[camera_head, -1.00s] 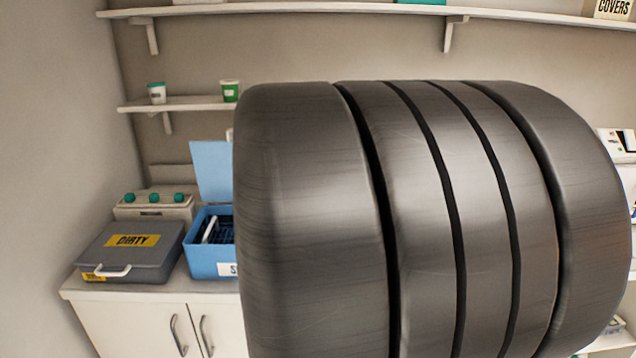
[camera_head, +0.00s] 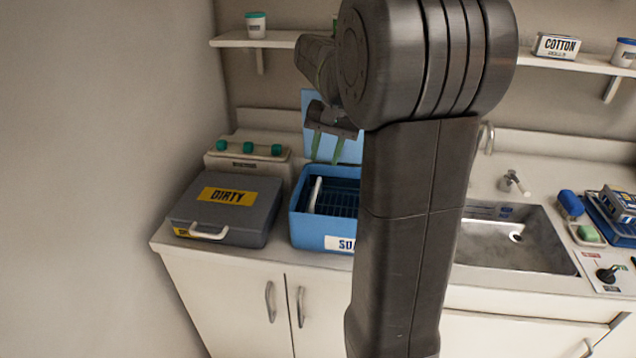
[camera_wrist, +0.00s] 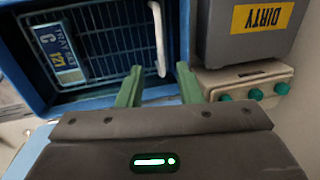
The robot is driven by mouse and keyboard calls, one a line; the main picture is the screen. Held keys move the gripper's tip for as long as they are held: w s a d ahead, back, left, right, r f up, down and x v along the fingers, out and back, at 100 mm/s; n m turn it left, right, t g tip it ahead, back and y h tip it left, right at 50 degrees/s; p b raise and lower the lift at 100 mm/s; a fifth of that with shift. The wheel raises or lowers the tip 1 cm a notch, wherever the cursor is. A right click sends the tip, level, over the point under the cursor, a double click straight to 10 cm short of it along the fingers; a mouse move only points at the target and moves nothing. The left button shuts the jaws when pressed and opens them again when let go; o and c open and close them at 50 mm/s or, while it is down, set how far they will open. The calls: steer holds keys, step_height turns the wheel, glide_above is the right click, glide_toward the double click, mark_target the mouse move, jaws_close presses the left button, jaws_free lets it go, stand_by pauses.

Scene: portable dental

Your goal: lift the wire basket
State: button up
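The wire basket (camera_head: 338,198) is a dark blue grid sitting inside an open blue tub (camera_head: 320,233). A white bar, seemingly its handle, runs along one side of it. In the wrist view the basket (camera_wrist: 108,28) fills the tub, with the white bar (camera_wrist: 158,38) near its right side. My gripper (camera_head: 327,160) is above the rear of the tub. Its green fingers (camera_wrist: 159,70) are apart, with the near end of the white bar appearing between the tips. I see no grip on it.
A grey case marked DIRTY (camera_head: 225,208) stands close on the tub's left. A white unit with green knobs (camera_head: 248,160) is behind that case. The tub's blue lid (camera_head: 345,150) stands up at the back. A sink (camera_head: 510,240) is to the right. My arm hides part of the counter.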

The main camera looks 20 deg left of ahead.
mark_target(316, 191)
steer(key=f, duration=0.3)
steer(key=a+f, duration=0.1)
steer(key=f, duration=0.5)
steer(key=shift+s+a+f, duration=0.15)
steer(key=shift+s+a, duration=0.05)
steer(key=shift+a, duration=0.2)
jaws_close()
